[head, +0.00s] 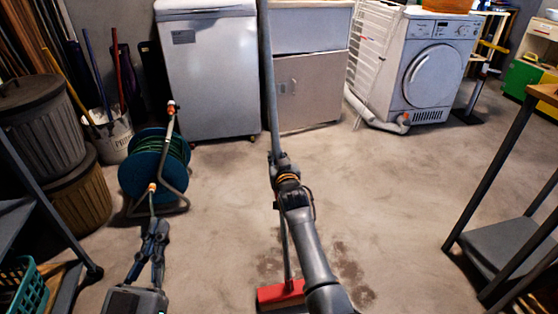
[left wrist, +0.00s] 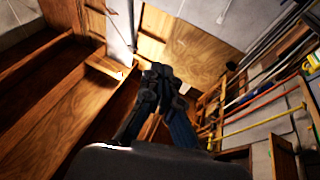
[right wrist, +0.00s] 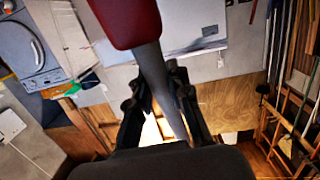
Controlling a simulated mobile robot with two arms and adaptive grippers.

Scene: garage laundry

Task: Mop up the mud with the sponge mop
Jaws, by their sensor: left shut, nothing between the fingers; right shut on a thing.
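The sponge mop stands with its red head (head: 280,294) low on the floor at the bottom centre of the head view. Its grey handle (head: 267,90) rises past the top edge. My right gripper (head: 284,170) is shut around the handle; the right wrist view shows the handle (right wrist: 155,75) between the fingers (right wrist: 160,100) and a red part of the mop at the top. Brown mud (head: 346,268) lies in patches on the floor right of the mop head and behind it; my right arm hides some. My left gripper (head: 156,230) is shut and empty, left of the mop.
A blue hose reel (head: 152,165) stands just beyond my left gripper. A white freezer (head: 210,75), a cabinet (head: 310,90) and a dryer (head: 432,70) line the back. A table leg (head: 490,170) and shelf stand at right. The middle floor is clear.

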